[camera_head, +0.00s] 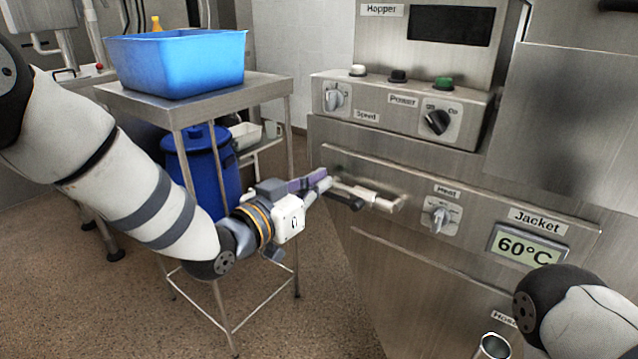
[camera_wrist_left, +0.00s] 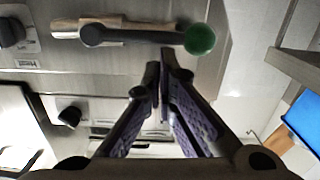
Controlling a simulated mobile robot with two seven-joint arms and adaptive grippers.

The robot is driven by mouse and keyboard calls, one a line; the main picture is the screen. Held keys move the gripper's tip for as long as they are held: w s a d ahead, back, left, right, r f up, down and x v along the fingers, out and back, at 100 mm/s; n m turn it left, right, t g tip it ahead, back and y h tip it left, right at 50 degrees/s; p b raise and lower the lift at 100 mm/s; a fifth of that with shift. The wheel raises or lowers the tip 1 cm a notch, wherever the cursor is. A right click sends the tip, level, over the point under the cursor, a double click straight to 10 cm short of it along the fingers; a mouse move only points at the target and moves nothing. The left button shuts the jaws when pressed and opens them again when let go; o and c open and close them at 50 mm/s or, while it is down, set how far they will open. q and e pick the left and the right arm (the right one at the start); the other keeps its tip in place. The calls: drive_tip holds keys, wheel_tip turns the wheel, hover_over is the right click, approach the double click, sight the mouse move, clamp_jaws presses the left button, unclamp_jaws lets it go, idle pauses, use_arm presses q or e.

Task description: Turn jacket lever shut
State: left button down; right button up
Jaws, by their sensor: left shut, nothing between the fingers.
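The jacket lever is a dark arm with a round green knob (camera_wrist_left: 200,39) at its end, seen in the left wrist view. It lies level along a pale metal bar (camera_wrist_left: 65,28) on the steel machine front; the bar also shows in the head view (camera_head: 380,202). In the head view my gripper hides the green knob. My left gripper (camera_wrist_left: 165,70) is shut and empty, its purple-padded fingers together. Its tips point at the lever near the knob, with a small gap in the picture; contact cannot be told. It also shows in the head view (camera_head: 328,184). My right gripper is out of view.
The Heat knob (camera_head: 440,215) and the Jacket display (camera_head: 526,247), reading 60°C, are right of the bar. The Speed (camera_head: 334,97) and Power (camera_head: 438,121) knobs sit above. A steel table (camera_head: 190,108) with a blue basin (camera_head: 175,65) stands left.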

use_arm(q)
drive_tip(key=shift+a+f+n, duration=0.1)
drive_tip(key=shift+f+n, duration=0.25)
drive_tip(key=shift+n, duration=0.05)
wheel_tip(320, 180, down, 9)
drive_tip(key=s+d+n+h+b, duration=0.1)
drive_tip(key=n+b, duration=0.5)
drive_tip(key=n, duration=1)
drive_tip(key=shift+s+d+r, duration=0.2)
drive_tip(key=shift+s+d, duration=0.15)
drive_tip(key=shift+d, duration=0.35)
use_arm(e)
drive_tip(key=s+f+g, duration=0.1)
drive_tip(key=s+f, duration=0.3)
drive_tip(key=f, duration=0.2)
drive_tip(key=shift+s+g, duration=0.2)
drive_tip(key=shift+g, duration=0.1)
